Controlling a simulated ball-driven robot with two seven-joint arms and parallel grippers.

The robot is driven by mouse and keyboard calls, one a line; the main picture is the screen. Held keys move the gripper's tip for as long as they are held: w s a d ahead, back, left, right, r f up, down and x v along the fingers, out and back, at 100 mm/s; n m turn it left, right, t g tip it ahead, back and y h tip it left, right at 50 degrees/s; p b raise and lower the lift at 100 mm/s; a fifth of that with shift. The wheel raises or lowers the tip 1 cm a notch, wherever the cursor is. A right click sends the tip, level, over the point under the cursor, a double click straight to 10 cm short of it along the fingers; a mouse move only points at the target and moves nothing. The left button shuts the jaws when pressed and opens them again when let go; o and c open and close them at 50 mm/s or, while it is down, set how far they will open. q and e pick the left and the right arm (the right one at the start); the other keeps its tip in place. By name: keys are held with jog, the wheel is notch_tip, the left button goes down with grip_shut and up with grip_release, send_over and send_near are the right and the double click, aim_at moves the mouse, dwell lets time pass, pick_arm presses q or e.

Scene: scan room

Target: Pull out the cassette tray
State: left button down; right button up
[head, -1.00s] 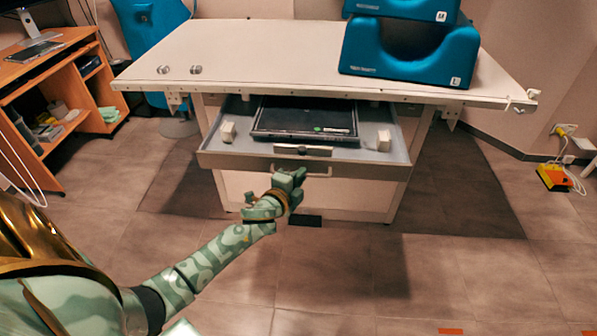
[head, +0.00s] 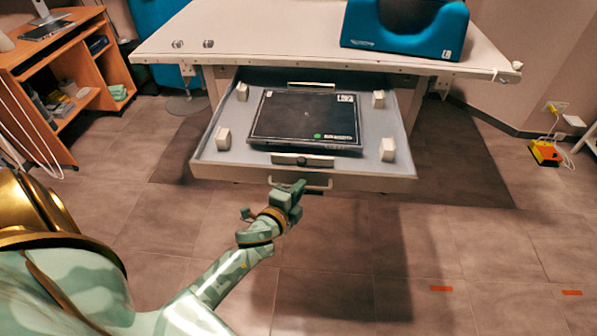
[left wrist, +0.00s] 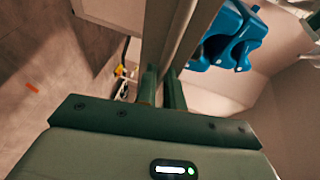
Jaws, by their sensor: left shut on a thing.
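The cassette tray (head: 212,157) is a grey drawer under the white table, pulled well out towards me in the head view. A dark flat cassette (head: 300,118) lies in it between white corner blocks. A light bar handle (head: 312,182) is on the tray's front. My left gripper (head: 297,187) is shut on this handle, below the front edge. In the left wrist view its two fingers (left wrist: 162,88) close at the tray's front, seen edge-on; the handle itself is hard to make out there. My right gripper is not in view.
The white table (head: 280,35) stands above the tray, with a blue foam support (head: 405,42) on top, also in the left wrist view (left wrist: 228,38). A wooden desk (head: 62,52) is at left. An orange box (head: 545,153) with cables lies at right. The floor in front is clear.

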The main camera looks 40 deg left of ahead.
pick_arm(q)
jog(key=shift+s+d, duration=0.1)
jog(key=shift+s, duration=0.1)
jog(key=c, duration=1.5)
grip_release()
jog(key=shift+w, duration=0.1)
jog(key=shift+r, duration=0.1)
